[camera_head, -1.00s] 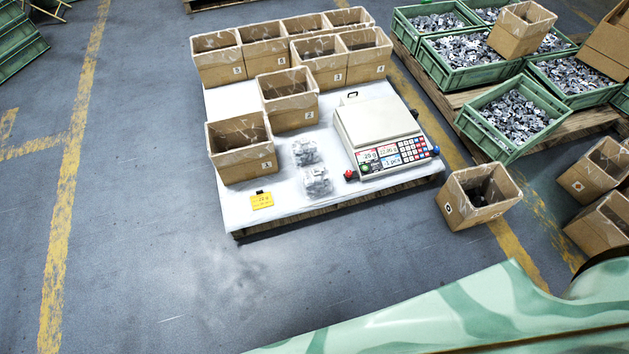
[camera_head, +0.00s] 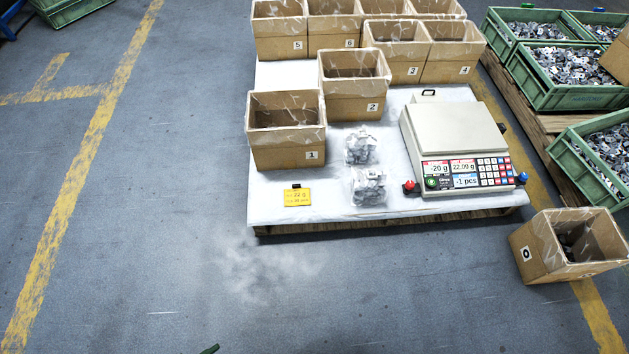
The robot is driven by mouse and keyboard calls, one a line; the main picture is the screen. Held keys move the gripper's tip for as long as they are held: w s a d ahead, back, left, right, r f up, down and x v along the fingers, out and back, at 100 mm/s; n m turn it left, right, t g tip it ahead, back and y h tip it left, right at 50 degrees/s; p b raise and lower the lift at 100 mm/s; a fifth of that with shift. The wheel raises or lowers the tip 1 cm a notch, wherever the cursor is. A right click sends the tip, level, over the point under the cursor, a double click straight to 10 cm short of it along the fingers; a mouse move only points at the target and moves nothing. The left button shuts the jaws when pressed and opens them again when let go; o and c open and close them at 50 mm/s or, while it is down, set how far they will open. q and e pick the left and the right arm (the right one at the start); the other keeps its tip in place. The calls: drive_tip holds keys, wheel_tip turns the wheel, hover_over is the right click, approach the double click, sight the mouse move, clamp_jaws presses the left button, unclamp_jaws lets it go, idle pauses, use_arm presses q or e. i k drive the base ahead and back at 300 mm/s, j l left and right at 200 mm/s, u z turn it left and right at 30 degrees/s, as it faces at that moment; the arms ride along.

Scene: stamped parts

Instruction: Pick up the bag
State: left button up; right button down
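Two clear bags of grey metal parts stand on the white-topped pallet (camera_head: 335,205), between box 1 and the scale. The front bag (camera_head: 368,187) is near the pallet's front edge. The rear bag (camera_head: 360,148) is just behind it. I cannot tell whether the two touch. Neither of my grippers shows in the head view. Only a small dark green tip shows at the bottom edge, and I cannot tell what it is.
A scale (camera_head: 455,140) stands right of the bags. Box 1 (camera_head: 287,135) is at their left, box 2 (camera_head: 354,85) behind. A yellow card (camera_head: 297,197) lies front left. An open box (camera_head: 568,247) sits on the floor at right. The floor in front is clear.

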sight(368, 183)
drive_tip(key=i+l+z, duration=0.1)
drive_tip(key=i+z, duration=0.25)
drive_tip(key=i, duration=0.15)
drive_tip(key=i+z, duration=0.4)
drive_tip(key=i, duration=0.15)
drive_tip(key=i+j+z, duration=0.35)
drive_tip(key=i, duration=0.15)
drive_tip(key=l, duration=0.05)
